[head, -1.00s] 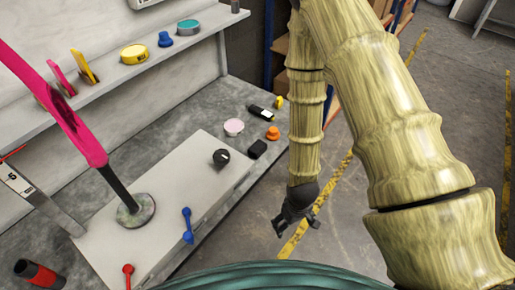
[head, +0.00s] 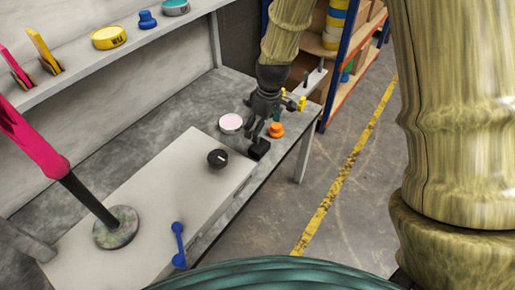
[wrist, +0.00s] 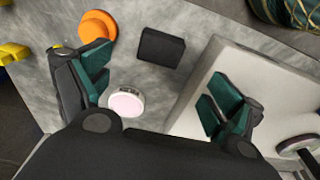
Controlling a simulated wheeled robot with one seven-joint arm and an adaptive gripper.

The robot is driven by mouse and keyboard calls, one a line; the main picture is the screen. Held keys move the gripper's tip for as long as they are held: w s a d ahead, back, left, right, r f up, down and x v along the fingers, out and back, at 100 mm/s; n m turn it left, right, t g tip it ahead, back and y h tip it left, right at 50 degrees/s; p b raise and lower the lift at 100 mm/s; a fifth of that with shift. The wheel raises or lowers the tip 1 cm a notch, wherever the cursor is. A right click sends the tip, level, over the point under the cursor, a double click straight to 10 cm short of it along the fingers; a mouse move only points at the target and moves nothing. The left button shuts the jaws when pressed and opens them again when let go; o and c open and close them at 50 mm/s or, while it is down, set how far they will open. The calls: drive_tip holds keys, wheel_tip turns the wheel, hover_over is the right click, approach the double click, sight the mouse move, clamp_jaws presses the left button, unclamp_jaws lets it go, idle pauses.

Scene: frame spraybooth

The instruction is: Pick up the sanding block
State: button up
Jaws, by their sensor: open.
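A small black block, which looks like the sanding block (head: 259,149), lies on the grey bench top near its right edge. In the wrist view the block (wrist: 162,48) is fully visible between the line of the two fingers, towards the top of the picture. My gripper (head: 264,126) hangs over the bench just above and behind the block, partly overlapping it in the head view. I cannot tell the exact height above the block.
An orange knob-like item (head: 276,130) and a round pink-topped tin (head: 230,123) lie close to the block. A pale raised board (head: 160,190) carries a black round item (head: 218,158) and a blue tool (head: 179,245). A shelf unit (head: 345,70) stands beyond.

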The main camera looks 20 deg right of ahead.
sight(259, 145)
drive_tip(key=shift+w+a+f+b, duration=0.15)
drive_tip(key=shift+f+b, duration=0.1)
drive_tip(key=shift+f, duration=1.45)
drive_tip(key=shift+w+a+f+b, duration=0.1)
drive_tip(key=shift+w+f+b, duration=0.15)
drive_tip(key=shift+f, duration=1.5)
drive_tip(key=shift+w+a+f+b, duration=0.15)
drive_tip(key=shift+f+b, duration=0.15)
drive_tip(key=shift+f, duration=1.4)
drive_tip(key=shift+s, duration=0.1)
drive_tip(key=c, duration=1.1)
